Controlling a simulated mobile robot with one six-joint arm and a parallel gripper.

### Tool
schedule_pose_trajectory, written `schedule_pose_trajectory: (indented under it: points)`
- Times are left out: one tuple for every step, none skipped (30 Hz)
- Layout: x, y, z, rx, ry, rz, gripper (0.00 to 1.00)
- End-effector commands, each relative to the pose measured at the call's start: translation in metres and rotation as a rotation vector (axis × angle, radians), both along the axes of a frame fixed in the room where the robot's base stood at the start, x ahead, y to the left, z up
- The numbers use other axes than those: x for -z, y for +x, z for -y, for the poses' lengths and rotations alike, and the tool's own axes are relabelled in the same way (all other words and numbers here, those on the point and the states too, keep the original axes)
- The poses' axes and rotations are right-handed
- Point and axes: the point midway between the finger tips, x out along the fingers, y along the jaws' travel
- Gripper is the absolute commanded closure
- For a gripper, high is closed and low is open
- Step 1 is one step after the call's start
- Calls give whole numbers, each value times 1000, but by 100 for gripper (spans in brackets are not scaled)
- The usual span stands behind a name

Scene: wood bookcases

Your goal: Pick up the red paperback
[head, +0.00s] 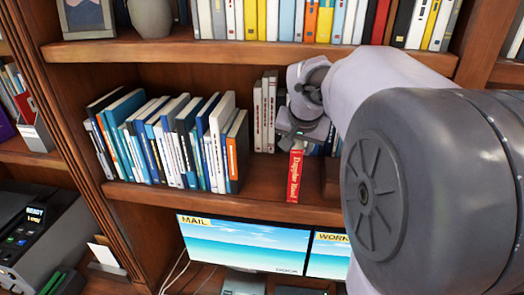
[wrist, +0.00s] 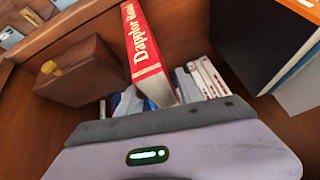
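The red paperback (head: 294,178) stands upright near the front edge of the middle shelf, its spine with white lettering facing out. My gripper (head: 303,132) is at the book's top end and hides part of it. In the wrist view the red paperback (wrist: 143,45) runs from the top edge down towards the grey edge of my gripper (wrist: 160,128), with its page edges showing. The fingertips cannot be made out, so I cannot tell whether they are apart or touching the book.
White books (head: 265,110) stand behind the red one. A row of blue and white books (head: 180,140) is to the left. A brown wooden block (wrist: 85,72) is close beside the red book. Another shelf of books (head: 320,20) is above, and a monitor (head: 240,243) is below.

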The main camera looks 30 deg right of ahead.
Motion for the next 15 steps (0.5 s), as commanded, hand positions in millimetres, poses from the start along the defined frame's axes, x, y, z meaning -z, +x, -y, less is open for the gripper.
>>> schedule_pose_trajectory:
  points:
    - [0,0,0,0,0,0,69]
    - [0,0,0,0,0,0,75]
    - [0,0,0,0,0,0,83]
    - [0,0,0,0,1,-1,88]
    - [0,0,0,0,1,-1,94]
    - [0,0,0,0,1,-1,100]
    - [0,0,0,0,1,-1,100]
    - [0,0,0,0,1,-1,100]
    - [1,0,0,1,2,-1,100]
    - [1,0,0,1,2,-1,100]
    - [1,0,0,1,2,-1,100]
    - [1,0,0,1,2,-1,100]
    - [1,0,0,1,2,-1,100]
    - [1,0,0,1,2,-1,100]
    - [1,0,0,1,2,-1,100]
